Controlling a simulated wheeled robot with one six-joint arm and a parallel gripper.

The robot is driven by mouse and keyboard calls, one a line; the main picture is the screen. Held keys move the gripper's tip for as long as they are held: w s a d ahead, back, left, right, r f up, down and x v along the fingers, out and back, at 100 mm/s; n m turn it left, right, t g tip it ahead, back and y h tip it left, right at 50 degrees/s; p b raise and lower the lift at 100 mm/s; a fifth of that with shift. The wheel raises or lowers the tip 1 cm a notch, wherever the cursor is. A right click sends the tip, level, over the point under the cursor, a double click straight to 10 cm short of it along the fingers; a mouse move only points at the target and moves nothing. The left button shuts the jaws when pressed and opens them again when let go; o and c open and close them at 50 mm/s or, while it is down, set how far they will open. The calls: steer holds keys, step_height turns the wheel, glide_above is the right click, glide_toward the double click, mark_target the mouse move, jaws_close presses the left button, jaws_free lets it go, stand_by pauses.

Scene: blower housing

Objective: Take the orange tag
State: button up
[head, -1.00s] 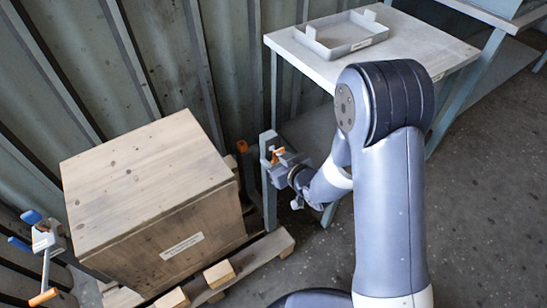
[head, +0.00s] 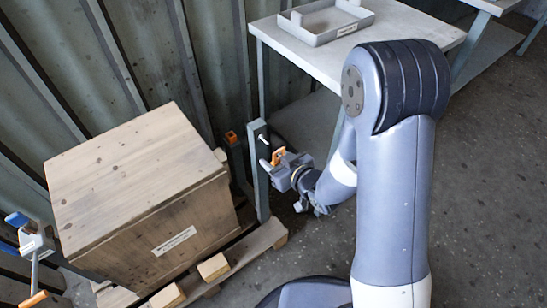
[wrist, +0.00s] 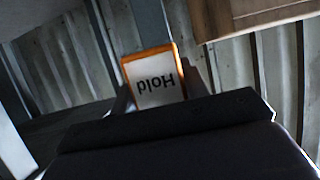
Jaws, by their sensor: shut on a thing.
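The orange tag (head: 277,156) is held in my gripper (head: 281,162), to the right of a grey upright post (head: 259,172). A small pale peg (head: 264,139) near the top of the post is bare. The tag looks apart from the post.
A large wooden crate (head: 135,180) on a pallet (head: 262,243) stands left of the post. A white table (head: 390,45) with a grey tray (head: 327,32) is behind my arm. A dark post with an orange top (head: 231,138) stands behind. Floor at right is clear.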

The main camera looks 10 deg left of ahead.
steer(key=s+d+b, duration=0.2)
steer(key=s+d, duration=0.3)
steer(key=d, duration=0.1)
stand_by(0.6)
stand_by(0.3)
steer(key=w+d+r+m+t+h, duration=0.1)
steer(key=w+d+m+t+h, duration=0.15)
steer(key=d, duration=0.45)
steer(key=w+d+r+m+t+h+p, duration=0.1)
steer(key=w+d+m+h, duration=0.3)
steer(key=d, duration=0.2)
steer(key=w+d+r+m+t+h, duration=0.1)
steer(key=w+d+m+h, duration=0.25)
steer(key=d, duration=0.35)
step_height(320, 180, up, 11)
steer(key=s+p, duration=0.2)
steer(key=p, duration=1.8)
steer(key=shift+f, duration=0.15)
